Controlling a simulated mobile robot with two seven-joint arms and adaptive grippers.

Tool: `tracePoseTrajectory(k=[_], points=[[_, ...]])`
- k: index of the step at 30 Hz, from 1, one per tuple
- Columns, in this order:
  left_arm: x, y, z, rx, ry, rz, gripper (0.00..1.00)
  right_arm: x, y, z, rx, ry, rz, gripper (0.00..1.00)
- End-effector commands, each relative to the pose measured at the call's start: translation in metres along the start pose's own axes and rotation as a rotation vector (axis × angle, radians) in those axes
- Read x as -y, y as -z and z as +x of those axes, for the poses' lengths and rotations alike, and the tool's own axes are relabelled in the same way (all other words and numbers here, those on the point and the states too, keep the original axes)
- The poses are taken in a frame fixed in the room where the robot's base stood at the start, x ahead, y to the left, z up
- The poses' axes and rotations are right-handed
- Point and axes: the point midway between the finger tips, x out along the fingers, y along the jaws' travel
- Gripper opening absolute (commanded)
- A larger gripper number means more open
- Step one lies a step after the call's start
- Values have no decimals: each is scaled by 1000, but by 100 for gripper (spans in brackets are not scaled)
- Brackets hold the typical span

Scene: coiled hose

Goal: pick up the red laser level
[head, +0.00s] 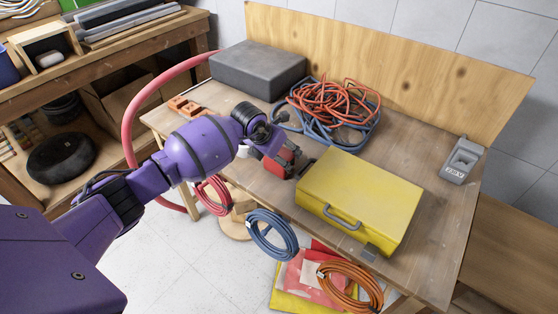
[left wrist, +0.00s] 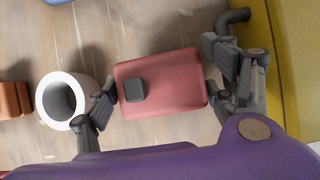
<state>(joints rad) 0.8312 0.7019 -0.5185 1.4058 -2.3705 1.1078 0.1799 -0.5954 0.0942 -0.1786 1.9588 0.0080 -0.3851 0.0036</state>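The red laser level (left wrist: 165,85) is a red box with a small dark block on its top. It lies on the workbench (head: 433,215), beside the yellow case (head: 365,195). In the left wrist view it sits between the two fingers of my left gripper (left wrist: 160,90), one at each side. The fingers are spread wide, with their tips very close to its sides; firm contact does not show. In the head view my left gripper (head: 277,158) partly hides the red laser level (head: 285,161). My right gripper is not in view.
A white ring-shaped roll (left wrist: 62,98) stands just left of the left finger. The yellow case is close on the right. Behind are a grey box (head: 258,70) and coiled hoses (head: 335,105). A grey device (head: 461,160) stands at the right end.

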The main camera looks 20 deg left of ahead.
Motion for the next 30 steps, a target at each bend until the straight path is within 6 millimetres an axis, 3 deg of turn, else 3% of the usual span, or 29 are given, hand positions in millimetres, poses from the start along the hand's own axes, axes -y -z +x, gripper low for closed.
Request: tracePoseTrajectory(k=[1,9,22,26,30], points=[[0,0,0,0,0,0,65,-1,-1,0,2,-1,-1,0],[0,-1,-1,2,0,0,31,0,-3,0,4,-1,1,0],[-1,-8,-12,4,-1,1,31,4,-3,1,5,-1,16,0],[-2,-17,-32,4,-3,2,31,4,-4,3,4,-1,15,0],[-14,-11,-72,6,-6,3,31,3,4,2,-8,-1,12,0]])
